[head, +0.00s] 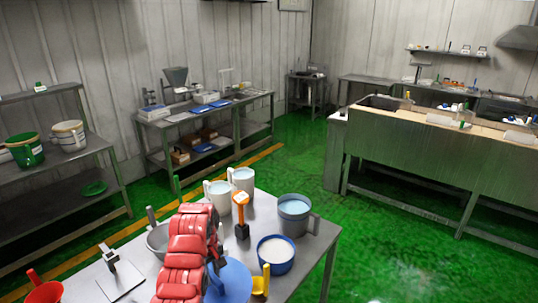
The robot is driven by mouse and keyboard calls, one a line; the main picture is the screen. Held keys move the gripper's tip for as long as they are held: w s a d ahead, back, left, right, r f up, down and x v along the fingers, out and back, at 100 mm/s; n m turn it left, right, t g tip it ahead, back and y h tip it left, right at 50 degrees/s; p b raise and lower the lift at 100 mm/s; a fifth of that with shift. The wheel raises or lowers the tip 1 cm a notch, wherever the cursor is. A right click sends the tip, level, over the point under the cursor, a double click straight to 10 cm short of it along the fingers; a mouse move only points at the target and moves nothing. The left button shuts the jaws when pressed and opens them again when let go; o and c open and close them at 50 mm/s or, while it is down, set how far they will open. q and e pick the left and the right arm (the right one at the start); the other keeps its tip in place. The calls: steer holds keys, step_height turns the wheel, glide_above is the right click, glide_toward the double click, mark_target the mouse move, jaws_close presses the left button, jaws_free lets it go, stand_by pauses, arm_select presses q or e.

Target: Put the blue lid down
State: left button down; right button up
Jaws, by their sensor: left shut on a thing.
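The blue lid (235,284) is a round disc at the bottom middle of the head view, over the near part of the metal table (314,262). My left gripper (217,268), at the end of the red arm, is shut on the lid at its left side. The arm hides part of that side. I cannot tell whether the lid touches the table. A blue tub (277,257) with white contents stands open just right of the lid. My right gripper is not in view.
A grey-blue pitcher (294,216), two white jugs (242,180), an orange-handled tool (241,212) and a yellow scoop (261,284) crowd the table around the lid. A metal bowl (157,240) is left of my arm. The table's right strip is bare.

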mark_target(212, 275)
arm_select(q)
steer(key=r+m+b, duration=0.1)
steer(key=b, duration=0.1)
steer(key=w+d+r+m+b, duration=0.1)
steer(key=m+b, duration=0.1)
steer(key=w+d+r+m+b, duration=0.1)
steer(key=b, duration=0.1)
steer(key=m+b, duration=0.2)
steer(key=s+m+b, duration=0.1)
steer(key=shift+a+r+b, duration=0.25)
steer(key=shift+a+b, duration=0.1)
steer(key=shift+a, duration=0.05)
steer(key=shift+s+a+m+b, duration=0.55)
steer(key=shift+s+m, duration=0.15)
steer(key=shift+m, duration=0.1)
